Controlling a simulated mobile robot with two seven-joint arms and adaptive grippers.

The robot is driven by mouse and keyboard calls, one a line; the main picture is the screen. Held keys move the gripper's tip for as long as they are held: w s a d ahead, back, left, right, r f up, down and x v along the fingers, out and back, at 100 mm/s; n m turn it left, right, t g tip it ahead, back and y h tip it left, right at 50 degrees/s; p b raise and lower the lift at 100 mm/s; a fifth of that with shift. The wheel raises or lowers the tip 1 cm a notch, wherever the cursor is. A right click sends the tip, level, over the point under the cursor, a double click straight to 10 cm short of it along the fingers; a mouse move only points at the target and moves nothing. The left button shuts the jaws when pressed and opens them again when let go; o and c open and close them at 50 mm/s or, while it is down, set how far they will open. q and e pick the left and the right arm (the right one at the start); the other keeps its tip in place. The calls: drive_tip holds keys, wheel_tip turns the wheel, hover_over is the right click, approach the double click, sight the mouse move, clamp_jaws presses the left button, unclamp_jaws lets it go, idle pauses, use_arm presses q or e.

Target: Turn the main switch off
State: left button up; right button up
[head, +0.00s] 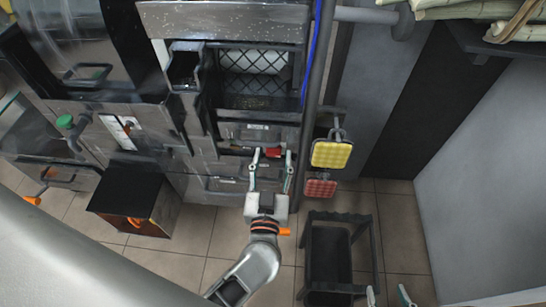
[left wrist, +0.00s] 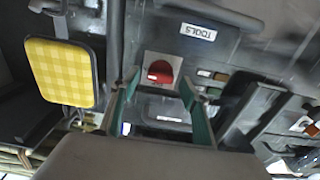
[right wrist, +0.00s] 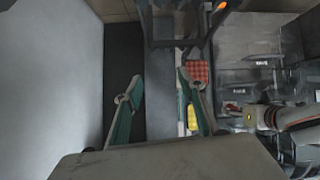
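The main switch looks like a red knob (head: 273,152) on the front of the dark metal machine. In the left wrist view the red knob (left wrist: 160,71) sits on a pale square plate. My left gripper (head: 272,158) is open, its fingers apart on either side of the knob in the picture. I cannot tell whether they touch it. In the left wrist view nothing is held between the fingers. My right gripper (right wrist: 159,78) is open and empty, low and to the right, away from the switch; only its fingertips show at the head view's bottom edge.
A yellow pad (head: 331,154) and a red pad (head: 320,187) hang right of the switch. A dark stand (head: 327,255) is on the tiled floor. An open dark box (head: 127,195) is at the left. A drawer labelled TOOLS (left wrist: 198,32) is near the knob.

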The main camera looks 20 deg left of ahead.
use_arm(q)
drive_tip(key=c, duration=1.1)
